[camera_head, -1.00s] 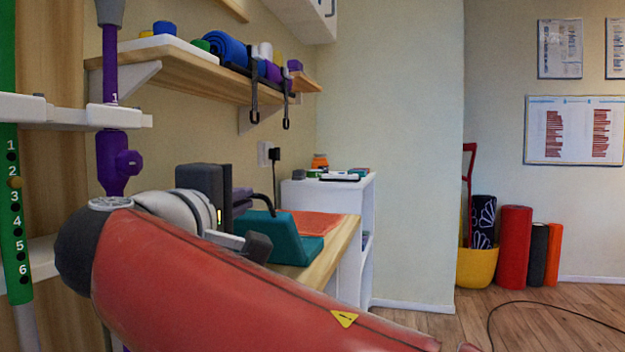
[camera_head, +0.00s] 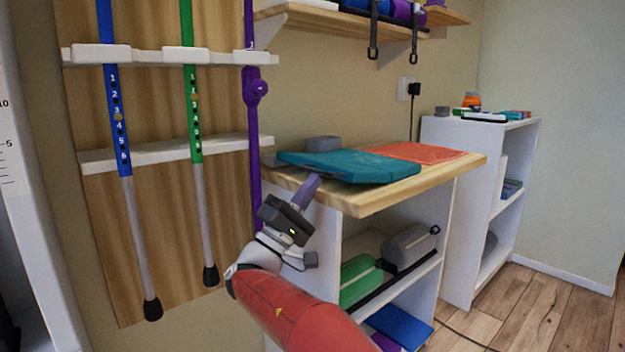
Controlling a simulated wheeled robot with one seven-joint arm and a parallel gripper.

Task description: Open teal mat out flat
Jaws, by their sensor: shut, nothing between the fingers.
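The teal mat (camera_head: 355,165) lies spread on the wooden top of the low white unit. It looks mostly flat, with a thick edge along its front; whether every part touches the top, I cannot tell. My gripper (camera_head: 314,180) is at the front left corner of the top, just below and in front of the mat's near left edge. Its fingers are shut, point upward and hold nothing. Whether the tips touch the mat is unclear.
An orange mat (camera_head: 412,152) lies flat beside the teal one, to the right. A grey block (camera_head: 324,144) sits behind the teal mat. Canes hang on a wooden rack (camera_head: 160,200) at left. A green roll (camera_head: 360,280) lies on the shelf below.

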